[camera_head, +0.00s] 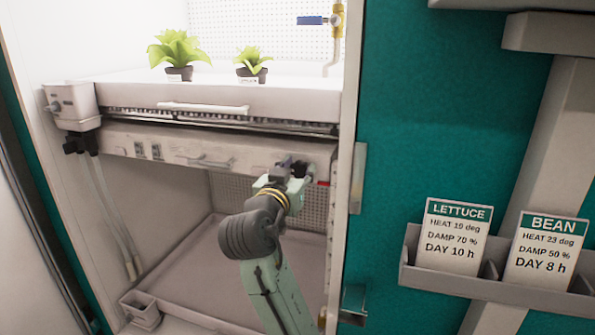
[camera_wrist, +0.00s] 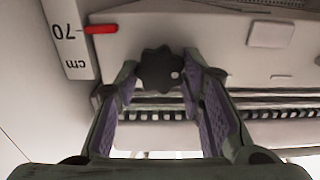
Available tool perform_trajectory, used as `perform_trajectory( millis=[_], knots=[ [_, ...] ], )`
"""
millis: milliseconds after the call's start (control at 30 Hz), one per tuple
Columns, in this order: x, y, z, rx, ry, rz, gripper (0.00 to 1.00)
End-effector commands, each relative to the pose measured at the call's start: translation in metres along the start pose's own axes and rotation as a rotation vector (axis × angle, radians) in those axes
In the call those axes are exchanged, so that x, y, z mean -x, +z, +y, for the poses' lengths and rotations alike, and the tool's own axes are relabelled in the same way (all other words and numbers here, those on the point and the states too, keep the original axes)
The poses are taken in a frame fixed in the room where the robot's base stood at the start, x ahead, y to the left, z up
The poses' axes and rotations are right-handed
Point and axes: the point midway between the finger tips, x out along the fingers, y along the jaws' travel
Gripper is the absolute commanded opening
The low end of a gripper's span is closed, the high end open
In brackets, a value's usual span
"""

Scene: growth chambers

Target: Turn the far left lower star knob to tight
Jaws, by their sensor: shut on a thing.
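A dark star knob (camera_wrist: 160,68) sits on the pale face of a shelf panel in the wrist view. A small white dot shows on the right side of its face. My gripper (camera_wrist: 161,82) has its two purple-padded fingers on either side of the knob and is shut on it. In the head view my gripper (camera_head: 291,170) reaches the right end of the lower panel (camera_head: 225,156) under the plant tray, and it hides most of the knob there. I see no tight or loose marking near the knob.
A red pointer (camera_wrist: 101,29) lies beside an upside-down scale (camera_wrist: 70,38) reading 70 cm. Two potted plants (camera_head: 179,72) (camera_head: 252,75) stand on the tray above. The chamber's right door frame (camera_head: 346,170) is close to my arm. The bay below (camera_head: 200,260) is open.

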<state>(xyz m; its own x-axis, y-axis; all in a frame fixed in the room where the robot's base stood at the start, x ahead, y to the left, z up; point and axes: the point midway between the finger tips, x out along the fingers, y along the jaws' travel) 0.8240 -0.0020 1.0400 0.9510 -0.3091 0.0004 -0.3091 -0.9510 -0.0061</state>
Motion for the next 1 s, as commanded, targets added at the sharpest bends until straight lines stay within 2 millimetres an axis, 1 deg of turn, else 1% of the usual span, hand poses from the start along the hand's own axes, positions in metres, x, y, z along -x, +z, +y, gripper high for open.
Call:
perform_trajectory(
  millis=[167,367,1000],
  knots=[
    [0.0002,0.0013,-0.0004,-0.046,-0.001,-0.001,0.08],
    [0.0003,0.0023,-0.0006,-0.165,-0.002,-0.003,0.08],
    [0.0005,0.0045,0.0012,-0.761,-0.003,-0.003,0.08]
  ],
)
